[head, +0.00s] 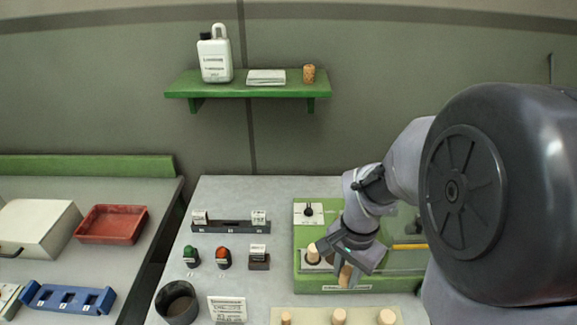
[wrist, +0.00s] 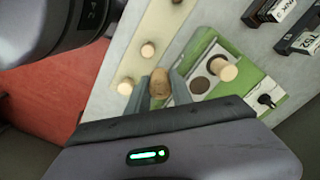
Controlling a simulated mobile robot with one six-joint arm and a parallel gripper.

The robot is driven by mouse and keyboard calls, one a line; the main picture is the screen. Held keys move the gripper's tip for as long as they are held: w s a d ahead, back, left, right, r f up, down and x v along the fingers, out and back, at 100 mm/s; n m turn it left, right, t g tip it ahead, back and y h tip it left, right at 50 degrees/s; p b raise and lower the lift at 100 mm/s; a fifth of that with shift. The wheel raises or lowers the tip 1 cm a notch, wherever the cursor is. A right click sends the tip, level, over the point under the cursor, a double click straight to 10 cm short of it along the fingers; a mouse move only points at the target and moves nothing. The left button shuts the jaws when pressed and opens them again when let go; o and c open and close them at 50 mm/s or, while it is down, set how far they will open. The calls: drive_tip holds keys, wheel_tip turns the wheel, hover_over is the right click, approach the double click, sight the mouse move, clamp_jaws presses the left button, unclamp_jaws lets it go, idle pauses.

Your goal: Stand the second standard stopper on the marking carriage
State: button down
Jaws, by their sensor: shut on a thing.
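My gripper (head: 347,254) is shut on a cork stopper (head: 345,275), held at the near edge of the green marking machine (head: 350,288). In the wrist view the held stopper (wrist: 160,83) sits between the two fingers. The pale carriage (wrist: 193,75) on the green machine lies just right of it there. One pale-topped stopper (wrist: 228,72) stands on the carriage, and it also shows in the head view (head: 313,251) left of my gripper. A dark round spot (wrist: 201,85) on the carriage is bare. The held stopper appears apart from the carriage; its height is hard to tell.
A beige strip (head: 310,315) at the front carries several stoppers of differing size. Left of the machine are a green button (head: 190,255), a red button (head: 223,257) and a dark cup (head: 177,302). A shelf (head: 250,88) on the wall holds a bottle and a cork.

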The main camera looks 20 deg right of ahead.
hover_over(333, 258)
drive_tip(key=shift+f+b, duration=0.45)
drive_tip(key=shift+f, duration=0.05)
wheel_tip(333, 258, down, 4)
drive_tip(key=shift+r+b, duration=0.15)
drive_tip(key=shift+b, duration=0.7)
drive_tip(key=shift+r, duration=0.1)
drive_tip(key=c, duration=1.1)
unclamp_jaws()
drive_tip(key=shift+c, duration=0.2)
